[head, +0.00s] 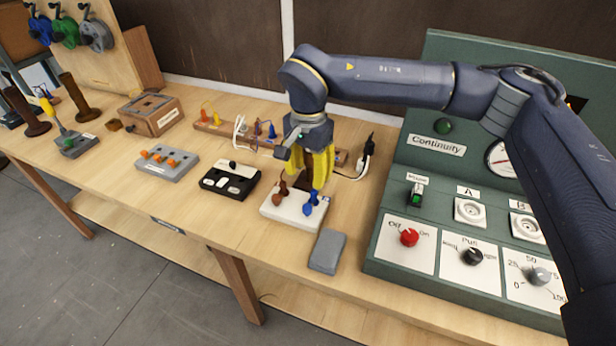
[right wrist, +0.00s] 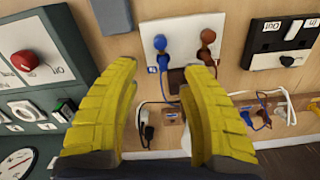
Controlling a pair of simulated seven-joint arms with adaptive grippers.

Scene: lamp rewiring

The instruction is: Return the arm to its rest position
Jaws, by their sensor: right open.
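My right gripper (head: 312,166) has yellow fingers and points down above the back edge of a white block (head: 290,212) with one brown and one blue knob. In the right wrist view its fingers (right wrist: 170,85) are spread apart with nothing held between them. The blue knob (right wrist: 160,43) and brown knob (right wrist: 207,40) stand beyond the fingertips, and I see no contact with them. My right arm (head: 390,82) reaches in from the right over the green panel. My left gripper is not in view.
The green test panel (head: 436,177) stands at right with a red knob (head: 409,238). A grey block (head: 327,251) lies near the front edge. A black switch box (head: 229,181) is left of the white block. Cords and a plug (head: 368,148) lie behind. Bare table shows between items.

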